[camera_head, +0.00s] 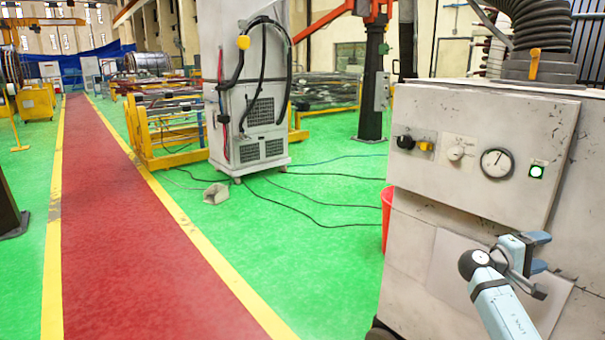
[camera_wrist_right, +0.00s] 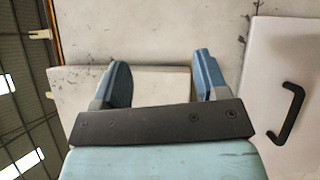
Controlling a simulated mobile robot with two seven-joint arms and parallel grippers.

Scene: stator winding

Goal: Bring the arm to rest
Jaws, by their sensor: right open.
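My right gripper (camera_head: 534,262) is at the lower right of the head view, in front of the grey machine cabinet (camera_head: 470,150). Its light blue arm comes up from the bottom edge. In the right wrist view the two blue fingers (camera_wrist_right: 165,82) stand wide apart with nothing between them. The cabinet's scuffed pale face shows beyond them; I cannot tell the exact gap. My left gripper does not show.
The cabinet front carries a black knob (camera_head: 405,142), a round gauge (camera_head: 496,163) and a lit green button (camera_head: 536,171). A black handle (camera_wrist_right: 291,113) shows at right in the wrist view. A red bucket (camera_head: 387,215) stands beside the cabinet. The red walkway (camera_head: 120,220) is clear.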

